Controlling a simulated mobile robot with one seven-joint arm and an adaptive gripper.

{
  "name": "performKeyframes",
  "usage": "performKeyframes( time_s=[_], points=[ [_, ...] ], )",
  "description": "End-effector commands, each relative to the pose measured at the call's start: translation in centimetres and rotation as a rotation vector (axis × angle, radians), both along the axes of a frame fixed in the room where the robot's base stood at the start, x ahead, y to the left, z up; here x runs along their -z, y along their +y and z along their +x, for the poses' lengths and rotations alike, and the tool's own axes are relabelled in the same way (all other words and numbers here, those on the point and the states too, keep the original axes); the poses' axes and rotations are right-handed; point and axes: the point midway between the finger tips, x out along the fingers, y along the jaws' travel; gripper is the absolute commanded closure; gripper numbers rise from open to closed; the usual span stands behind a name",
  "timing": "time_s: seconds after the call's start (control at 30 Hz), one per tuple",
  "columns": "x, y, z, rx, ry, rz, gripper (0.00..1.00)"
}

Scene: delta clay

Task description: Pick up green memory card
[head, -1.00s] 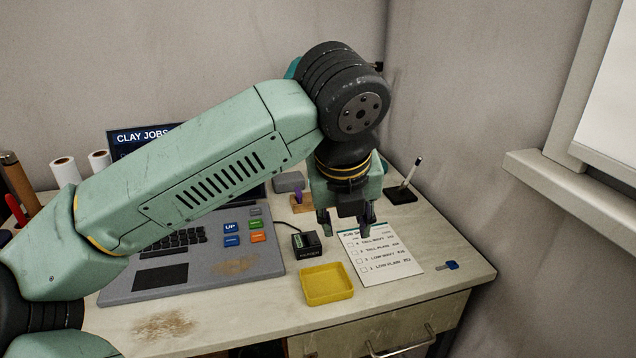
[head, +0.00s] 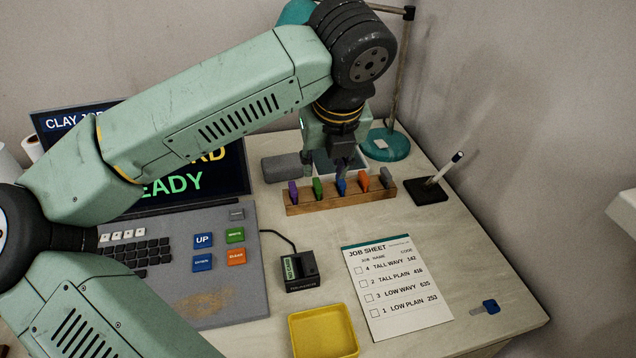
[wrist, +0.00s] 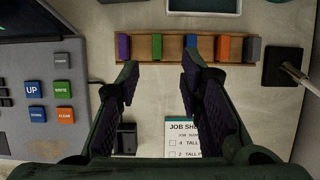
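The green memory card (head: 318,188) stands upright in a wooden rack (head: 340,199), between a purple card (head: 293,191) and a blue card (head: 341,186). In the wrist view the green card (wrist: 157,47) shows just beyond the gap between my fingertips. My gripper (wrist: 160,72) is open and empty, with its fingers spread wide on the near side of the rack. In the head view my gripper (head: 335,160) hangs over the rack area, and its height above the cards is hard to judge.
An orange card (head: 364,181) and a grey card (head: 386,178) share the rack. A pen stand (head: 427,191) is to the right. A card reader (head: 299,272), yellow tray (head: 323,332) and job sheet (head: 397,290) lie in front. A teal lamp base (head: 385,146) stands behind.

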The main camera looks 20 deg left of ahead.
Motion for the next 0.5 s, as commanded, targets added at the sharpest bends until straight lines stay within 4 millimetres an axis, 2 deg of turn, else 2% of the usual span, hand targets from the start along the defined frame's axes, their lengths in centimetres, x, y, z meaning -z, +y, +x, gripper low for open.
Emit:
performKeyframes(
  time_s=[0.1,0.27,0.5],
  points=[
    [1.3,0.3,0.4,0.002,0.0,-0.002,0.66],
    [2.3,0.6,0.7,0.001,0.001,-0.002,0.66],
    [5.6,1.5,1.5,0.002,0.002,-0.003,0.66]
  ],
)
